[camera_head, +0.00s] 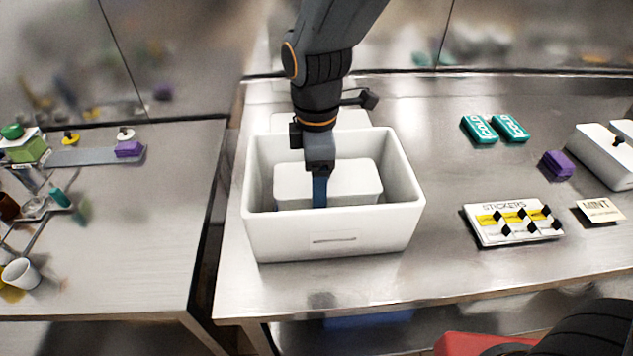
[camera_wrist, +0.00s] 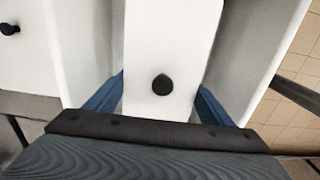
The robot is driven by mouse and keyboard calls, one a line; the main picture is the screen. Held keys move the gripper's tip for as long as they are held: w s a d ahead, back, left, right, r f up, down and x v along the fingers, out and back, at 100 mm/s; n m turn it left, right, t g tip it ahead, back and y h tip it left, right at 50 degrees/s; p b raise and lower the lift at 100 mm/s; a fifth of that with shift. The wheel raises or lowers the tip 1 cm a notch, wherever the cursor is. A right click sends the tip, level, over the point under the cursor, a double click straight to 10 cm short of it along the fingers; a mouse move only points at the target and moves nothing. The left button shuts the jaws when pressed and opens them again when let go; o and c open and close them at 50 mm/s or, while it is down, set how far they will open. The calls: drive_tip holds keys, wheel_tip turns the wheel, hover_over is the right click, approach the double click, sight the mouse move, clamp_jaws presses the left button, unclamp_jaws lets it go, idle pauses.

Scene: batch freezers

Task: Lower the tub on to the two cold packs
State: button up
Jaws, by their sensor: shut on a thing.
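The tub (camera_head: 355,183) is white and sits level inside a deep white open box (camera_head: 330,236). It lies below the box's rim. In the wrist view the tub (camera_wrist: 160,40) has a dark knob-like mark on its face. My gripper (camera_head: 320,190) reaches down into the box and is shut on the tub, with one blue finger on each side in the wrist view. Whether the tub touches anything beneath is hidden. Two teal cold packs (camera_head: 479,130) (camera_head: 511,128) lie side by side on the table, right of the box. The box floor is hidden.
A white slab-like thing (camera_head: 320,121) lies behind the box. Right are a purple block (camera_head: 557,165), a sticker board (camera_head: 513,222), a mint card (camera_head: 600,210) and a white container (camera_head: 603,155). A gap separates the cluttered left table (camera_head: 120,240).

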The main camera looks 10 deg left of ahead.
drive_tip(key=shift+f, duration=0.45)
drive_tip(key=o, duration=1.7)
drive_tip(key=shift+o, duration=0.3)
wheel_tip(320, 180, up, 16)
drive_tip(key=p, duration=1.3)
drive_tip(key=shift+s, duration=0.1)
